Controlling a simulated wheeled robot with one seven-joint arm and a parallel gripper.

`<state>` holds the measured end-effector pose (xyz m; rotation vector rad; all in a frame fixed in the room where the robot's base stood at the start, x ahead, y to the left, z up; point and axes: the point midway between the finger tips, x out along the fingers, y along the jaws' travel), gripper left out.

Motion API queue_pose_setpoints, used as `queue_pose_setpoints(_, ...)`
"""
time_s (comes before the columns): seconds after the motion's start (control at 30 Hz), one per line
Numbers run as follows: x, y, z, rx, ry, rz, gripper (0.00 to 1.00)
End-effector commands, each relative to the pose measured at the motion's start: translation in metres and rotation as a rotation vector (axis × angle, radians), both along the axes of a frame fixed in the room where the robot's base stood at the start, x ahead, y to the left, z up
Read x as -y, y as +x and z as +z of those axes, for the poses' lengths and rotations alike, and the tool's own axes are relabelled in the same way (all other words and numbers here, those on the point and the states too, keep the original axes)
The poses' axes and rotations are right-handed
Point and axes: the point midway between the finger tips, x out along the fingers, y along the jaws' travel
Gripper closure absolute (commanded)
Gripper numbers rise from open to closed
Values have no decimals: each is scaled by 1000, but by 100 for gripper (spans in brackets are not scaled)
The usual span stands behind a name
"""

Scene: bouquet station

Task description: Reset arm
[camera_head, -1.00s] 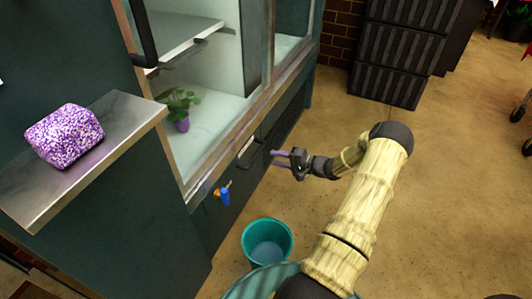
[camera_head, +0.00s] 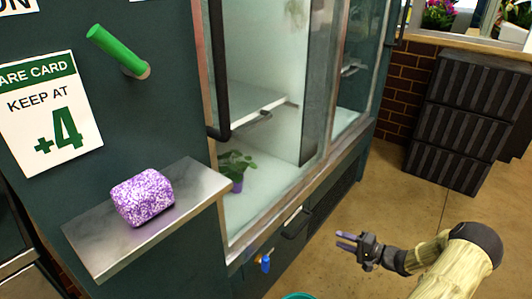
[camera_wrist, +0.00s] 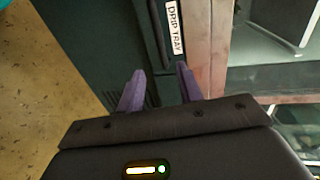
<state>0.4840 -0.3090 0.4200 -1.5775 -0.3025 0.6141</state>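My gripper (camera_head: 348,242) is at the lower right of the head view, in front of the dark green cooler cabinet's lower front. Its two purple fingers are apart with nothing between them. The fingers also show in the wrist view (camera_wrist: 160,88), parted and empty, pointing toward the cabinet front with the label reading DRIP TRAY (camera_wrist: 174,28). My arm reaches in from the lower right corner of the head view.
A purple speckled block (camera_head: 143,197) sits on a metal side shelf (camera_head: 100,240). A potted plant (camera_head: 236,168) stands inside the open cooler. A blue tap (camera_head: 265,264) sticks out low on the cabinet. A teal bucket rim (camera_head: 299,296) shows at the bottom edge. Dark ribbed crates (camera_head: 462,120) stand right; floor between is clear.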

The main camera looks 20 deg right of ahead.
Motion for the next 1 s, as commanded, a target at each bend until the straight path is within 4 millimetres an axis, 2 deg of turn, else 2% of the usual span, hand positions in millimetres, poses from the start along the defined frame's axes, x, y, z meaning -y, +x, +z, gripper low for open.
queue_pose_setpoints(0.17,-13,3,6,-27,-12,44,64)
queue_pose_setpoints(0.27,-39,7,18,-91,-38,130,64)
queue_pose_setpoints(0.43,-102,5,44,-268,-138,335,64)
queue_pose_setpoints(0.6,-156,-11,72,-441,-285,506,64)
queue_pose_setpoints(0.7,-182,-23,90,-525,-390,580,64)
queue_pose_setpoints(1.0,-238,-63,149,-678,-744,705,64)
